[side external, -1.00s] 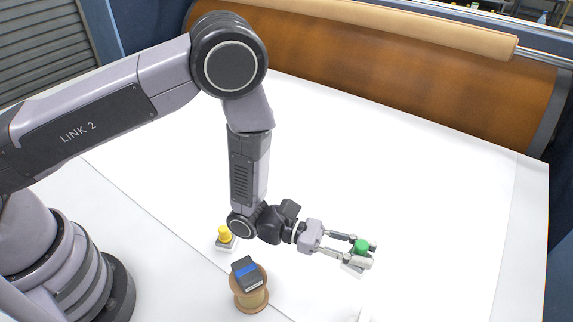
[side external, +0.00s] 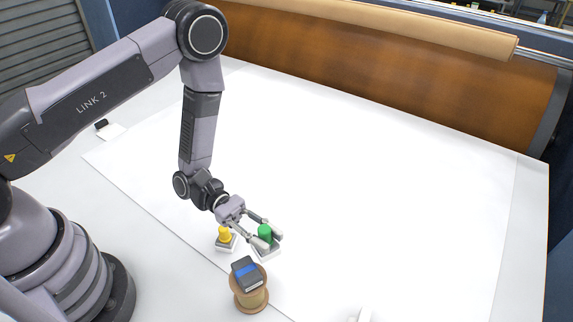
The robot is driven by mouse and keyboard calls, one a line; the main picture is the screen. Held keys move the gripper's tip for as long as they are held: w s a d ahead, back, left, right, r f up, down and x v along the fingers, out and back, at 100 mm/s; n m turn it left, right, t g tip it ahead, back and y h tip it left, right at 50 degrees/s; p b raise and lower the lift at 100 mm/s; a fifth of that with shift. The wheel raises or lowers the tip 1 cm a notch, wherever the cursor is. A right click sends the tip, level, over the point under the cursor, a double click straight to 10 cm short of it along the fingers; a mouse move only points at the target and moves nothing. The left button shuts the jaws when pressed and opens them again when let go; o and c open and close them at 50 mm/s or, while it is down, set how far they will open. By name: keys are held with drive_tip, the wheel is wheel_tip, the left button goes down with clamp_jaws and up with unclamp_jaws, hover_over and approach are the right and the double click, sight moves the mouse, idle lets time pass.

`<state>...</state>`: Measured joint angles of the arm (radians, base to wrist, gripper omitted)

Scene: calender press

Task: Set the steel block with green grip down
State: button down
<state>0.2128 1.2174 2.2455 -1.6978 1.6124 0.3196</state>
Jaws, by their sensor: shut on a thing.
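The steel block with green grip (side external: 265,235) is at my gripper's fingertips, in the lower middle of the side external view. My gripper (side external: 267,239) is shut on the green grip. The block's pale steel base (side external: 267,254) shows below the fingers, low over the white sheet or touching it; I cannot tell which. It is just right of a block with a yellow grip.
The block with yellow grip (side external: 224,237) stands close to the left. A wooden spool (side external: 250,297) with a dark, blue-screened device (side external: 246,272) on top stands in front. The white sheet (side external: 390,190) is clear to the right. A tan roller (side external: 400,28) spans the back.

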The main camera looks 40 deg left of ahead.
drive_tip(key=w+d+f, duration=0.3)
drive_tip(key=f, duration=0.1)
drive_tip(key=w+d+f, duration=0.4)
drive_tip(key=shift+w+d+f, duration=0.1)
drive_tip(key=shift+w+f, duration=0.05)
drive_tip(key=shift+f, duration=0.7)
drive_tip(key=shift+w+f, duration=0.1)
drive_tip(key=shift+f, duration=0.75)
drive_tip(key=shift+f, duration=0.15)
drive_tip(key=c, duration=1)
unclamp_jaws()
